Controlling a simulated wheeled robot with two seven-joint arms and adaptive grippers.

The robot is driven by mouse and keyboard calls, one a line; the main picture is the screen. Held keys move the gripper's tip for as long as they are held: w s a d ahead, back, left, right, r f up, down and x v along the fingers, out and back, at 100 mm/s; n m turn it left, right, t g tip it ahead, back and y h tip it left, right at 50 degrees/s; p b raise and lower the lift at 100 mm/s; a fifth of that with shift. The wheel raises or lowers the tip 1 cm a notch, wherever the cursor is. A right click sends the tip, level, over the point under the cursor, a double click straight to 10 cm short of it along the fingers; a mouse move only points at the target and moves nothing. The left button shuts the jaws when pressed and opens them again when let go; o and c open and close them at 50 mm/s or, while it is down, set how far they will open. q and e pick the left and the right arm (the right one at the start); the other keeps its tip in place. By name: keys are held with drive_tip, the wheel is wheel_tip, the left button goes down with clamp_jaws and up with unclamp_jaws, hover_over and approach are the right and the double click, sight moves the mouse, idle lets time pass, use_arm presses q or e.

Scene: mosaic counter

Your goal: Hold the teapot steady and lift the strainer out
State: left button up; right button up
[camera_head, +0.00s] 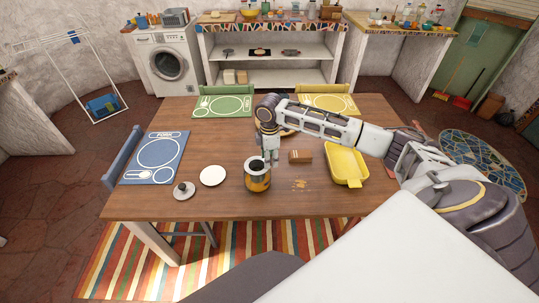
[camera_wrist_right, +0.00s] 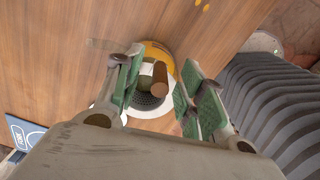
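The strainer (camera_wrist_right: 146,101) shows there as dark mesh in the teapot's mouth, with a brown cylindrical handle (camera_wrist_right: 159,80) sticking up. My right gripper (camera_head: 270,160) is just above and behind the teapot. In the wrist view its green-padded fingers (camera_wrist_right: 158,88) are apart on either side of the handle, with gaps visible. My left gripper is not in view.
A dark-knobbed lid (camera_head: 184,191) and a white saucer (camera_head: 213,176) lie left of the teapot. A brown block (camera_head: 300,156) and a yellow tray (camera_head: 345,167) are to its right. Placemats (camera_head: 155,160) lie at the table's edges. The front left tabletop (camera_head: 140,205) is clear.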

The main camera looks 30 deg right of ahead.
clamp_jaws()
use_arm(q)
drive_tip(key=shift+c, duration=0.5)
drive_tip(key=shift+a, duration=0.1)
